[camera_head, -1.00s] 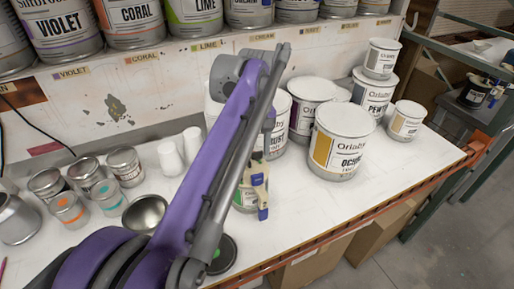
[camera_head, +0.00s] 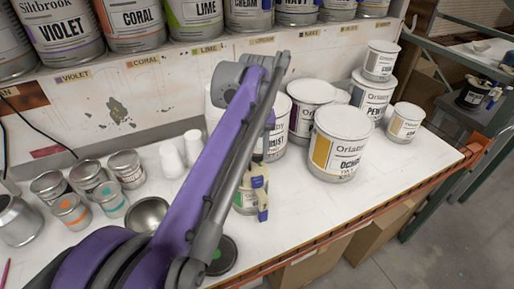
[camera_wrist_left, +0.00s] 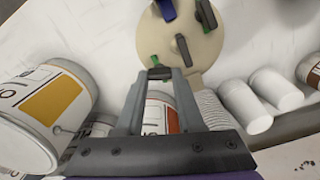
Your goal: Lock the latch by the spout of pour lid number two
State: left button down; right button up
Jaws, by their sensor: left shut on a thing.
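The pour lid (camera_wrist_left: 205,48) is a round cream disc in the left wrist view, with a blue part, dark levers and small green parts on top. In the head view, a small can with yellow and blue lid parts (camera_head: 262,200) stands at the bench's front, partly hidden by my arm. My left gripper (camera_wrist_left: 160,73) has its fingertips close together at the lid's edge, shut on a small dark and green latch (camera_wrist_left: 155,62). The lid's number is not readable. In the head view my arm hides the fingertips. My right gripper is not in view.
A large ochre can (camera_head: 340,143) stands right of the small can, with more cans behind. A dark disc with a green centre (camera_head: 222,254) lies in front. The bench's front right is clear.

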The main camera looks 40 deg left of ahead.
pick_arm(q)
jog(key=m+p, duration=0.2)
jog(key=m, duration=0.4)
jog(key=shift+w+d+r, duration=0.1)
jog(key=m+p, duration=0.1)
jog(key=m, duration=0.2)
jog(key=shift+m, duration=0.4)
jog(key=shift+d+m, duration=0.1)
jog(key=shift+m, duration=1.2)
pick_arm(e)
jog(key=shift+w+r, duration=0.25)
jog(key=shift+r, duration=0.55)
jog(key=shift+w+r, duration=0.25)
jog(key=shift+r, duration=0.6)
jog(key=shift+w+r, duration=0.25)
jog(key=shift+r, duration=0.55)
pick_arm(q)
jog(key=shift+p, duration=0.3)
jog(key=c, duration=0.8)
grip_release()
